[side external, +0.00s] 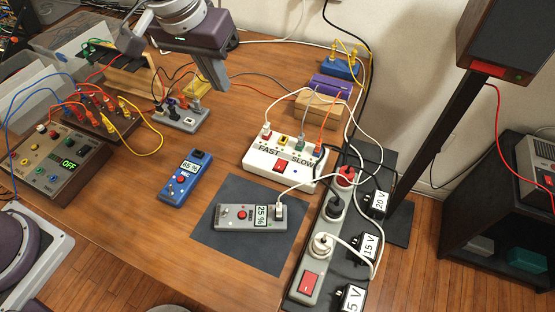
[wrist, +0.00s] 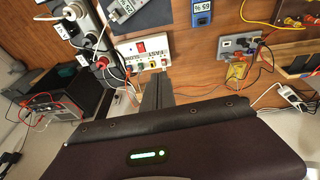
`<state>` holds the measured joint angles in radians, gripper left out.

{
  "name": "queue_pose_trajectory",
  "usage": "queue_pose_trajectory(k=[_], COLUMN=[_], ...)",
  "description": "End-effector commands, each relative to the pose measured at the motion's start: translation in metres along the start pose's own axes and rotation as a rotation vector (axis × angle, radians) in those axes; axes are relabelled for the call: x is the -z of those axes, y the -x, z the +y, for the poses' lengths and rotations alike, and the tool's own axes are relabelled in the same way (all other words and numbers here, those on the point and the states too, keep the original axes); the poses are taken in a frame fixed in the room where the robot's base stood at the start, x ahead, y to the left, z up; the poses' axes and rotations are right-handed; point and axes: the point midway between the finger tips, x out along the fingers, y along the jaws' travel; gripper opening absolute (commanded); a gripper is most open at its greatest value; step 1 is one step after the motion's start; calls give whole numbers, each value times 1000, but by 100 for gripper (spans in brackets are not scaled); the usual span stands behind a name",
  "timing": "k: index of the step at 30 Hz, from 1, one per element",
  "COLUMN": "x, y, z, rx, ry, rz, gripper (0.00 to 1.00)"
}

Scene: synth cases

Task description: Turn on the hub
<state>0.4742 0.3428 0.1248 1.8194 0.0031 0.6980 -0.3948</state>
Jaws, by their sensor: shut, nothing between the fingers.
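The hub, a white box (side external: 262,161) marked FAST and SLOW, lies on the wooden table right of centre, with several plugs along its far edge. A red rocker switch (side external: 281,167) sits on its face; its on or off position is too small to tell. In the wrist view the hub (wrist: 128,49) and its red switch (wrist: 141,46) show just beyond my fingertips. My gripper (side external: 215,89) is shut and empty, in the air above the table, to the left of the hub and apart from it. It also shows in the wrist view (wrist: 157,72).
A grey power strip (side external: 327,238) with its own red switch and adapters runs right of the hub. Cables arch over the hub's far side.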

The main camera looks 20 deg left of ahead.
Motion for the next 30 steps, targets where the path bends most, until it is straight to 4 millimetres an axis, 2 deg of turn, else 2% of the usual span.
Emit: queue_pose_trajectory(k=[1, 3, 6, 9, 12, 20, 23, 26, 30], x=[2, 4, 1, -2, -4, -4, -4, -5, -7], y=[-30, -64, -103, -124, -132, -132, -138, -153, -184], z=[19, 41, 63, 75, 78, 78, 77, 76, 74], rx=[14, 29, 46, 55, 59, 59, 60, 61, 61], ry=[-13, -20, -30, -36, -37, -37, -37, -37, -37], rz=[-19, -30, -40, -42, -42, -43, -45, -46, -47], gripper=[0, 0, 0, 0, 0, 0, 0, 0, 0])
